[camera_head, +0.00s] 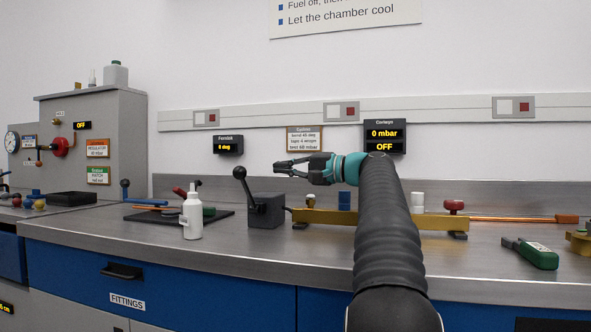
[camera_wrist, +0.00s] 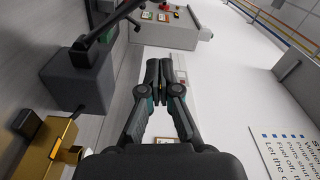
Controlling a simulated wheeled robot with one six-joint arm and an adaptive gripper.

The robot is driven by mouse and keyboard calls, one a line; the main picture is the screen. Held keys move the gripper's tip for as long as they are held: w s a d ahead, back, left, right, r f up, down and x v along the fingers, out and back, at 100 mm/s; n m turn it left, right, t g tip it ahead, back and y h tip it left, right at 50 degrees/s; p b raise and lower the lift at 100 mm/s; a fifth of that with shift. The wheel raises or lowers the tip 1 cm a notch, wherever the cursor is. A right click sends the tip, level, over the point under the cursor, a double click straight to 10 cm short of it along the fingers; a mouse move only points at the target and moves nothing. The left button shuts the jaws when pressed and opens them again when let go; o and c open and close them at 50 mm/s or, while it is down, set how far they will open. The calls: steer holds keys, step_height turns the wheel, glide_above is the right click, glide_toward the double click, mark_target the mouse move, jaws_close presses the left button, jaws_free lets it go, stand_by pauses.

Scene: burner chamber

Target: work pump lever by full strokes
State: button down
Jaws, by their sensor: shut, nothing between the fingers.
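The pump is a dark grey box (camera_head: 265,210) on the steel bench, with a black lever (camera_head: 246,188) rising from it. The lever leans up and to the left and ends in a round black knob. In the wrist view the box (camera_wrist: 75,72) and lever (camera_wrist: 108,26) lie at the upper left, with the lever running out at the top edge. My gripper (camera_head: 280,168) is in the air above and to the right of the box, apart from the lever. In the wrist view my gripper's fingers (camera_wrist: 160,82) are together and empty.
A yellow bar fixture (camera_head: 330,216) stands right of the pump. A white bottle (camera_head: 192,216) and a dark tray (camera_head: 140,215) with tools are to its left. A green-handled tool (camera_head: 535,253) lies at the right. A wall display (camera_head: 384,136) reads 0 mbar and OFF.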

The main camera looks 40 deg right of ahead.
mark_target(246, 189)
steer(key=w+a+b, duration=0.1)
steer(key=w+a, duration=0.1)
steer(key=a, duration=0.4)
steer(key=shift+w+f+b, duration=0.15)
steer(key=shift+f+b, duration=0.2)
steer(key=shift+a, duration=0.1)
